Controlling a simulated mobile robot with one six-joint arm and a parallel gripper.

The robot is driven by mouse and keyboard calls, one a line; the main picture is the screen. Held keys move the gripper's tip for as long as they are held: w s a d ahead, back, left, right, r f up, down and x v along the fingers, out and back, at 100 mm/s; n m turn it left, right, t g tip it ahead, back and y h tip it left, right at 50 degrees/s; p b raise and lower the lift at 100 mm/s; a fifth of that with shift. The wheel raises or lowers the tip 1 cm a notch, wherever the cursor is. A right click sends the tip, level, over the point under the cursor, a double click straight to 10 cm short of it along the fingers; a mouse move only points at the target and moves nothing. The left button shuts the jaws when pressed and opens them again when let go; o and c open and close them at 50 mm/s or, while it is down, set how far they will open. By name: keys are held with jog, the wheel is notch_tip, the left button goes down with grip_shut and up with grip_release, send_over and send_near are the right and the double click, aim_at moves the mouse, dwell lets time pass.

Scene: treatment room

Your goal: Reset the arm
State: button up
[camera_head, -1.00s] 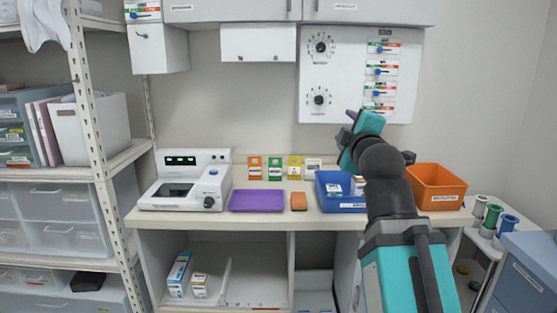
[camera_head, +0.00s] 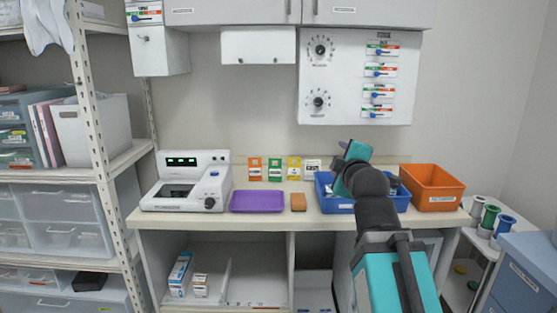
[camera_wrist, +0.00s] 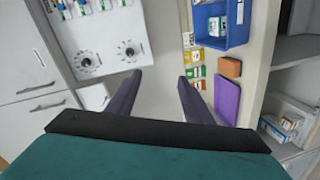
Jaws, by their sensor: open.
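My arm rises in front of the counter in the head view, its teal and dark links bent. My gripper (camera_head: 344,145) is at its upper end, in front of the wall above the blue tray (camera_head: 335,206). In the wrist view my gripper (camera_wrist: 159,76) shows two dark fingers spread apart. There is nothing between them but the pale wall behind. The blue tray, holding small boxes, also shows in the wrist view (camera_wrist: 236,38). My arm hides part of the blue tray in the head view.
The counter bears a white device (camera_head: 186,182), a purple tray (camera_head: 257,201), an orange-brown block (camera_head: 298,202) and an orange bin (camera_head: 432,187). A panel with dials (camera_head: 340,75) hangs on the wall above. A shelf rack (camera_head: 95,130) stands left; a blue-grey cabinet (camera_head: 520,270) stands right.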

notch_tip(320, 180, down, 40)
jog(key=g+p, duration=0.3)
jog(key=g, duration=0.4)
jog(key=s+f+m+g, duration=0.1)
jog(key=s+f+g, duration=0.1)
jog(key=s+f, duration=0.35)
jog(key=s+f+m+g+p, duration=0.1)
jog(key=s+f+g, duration=0.15)
jog(key=f, duration=0.65)
jog(key=s+f+m+g, duration=0.1)
jog(key=s+f, duration=0.4)
jog(key=f, duration=0.3)
jog(key=s+f+m+g, duration=0.3)
jog(key=s+f, duration=0.2)
jog(key=s, duration=0.5)
jog(key=s+f+m+g+p, duration=0.1)
jog(key=s+f+m+g, duration=0.2)
jog(key=s, duration=0.7)
jog(key=s+f+m+g, duration=0.3)
jog(key=s+f+m, duration=0.2)
jog(key=s, duration=0.6)
notch_tip(320, 180, down, 2)
jog(key=shift+d+f, duration=0.1)
jog(key=shift+d, duration=0.05)
jog(key=shift+c, duration=0.5)
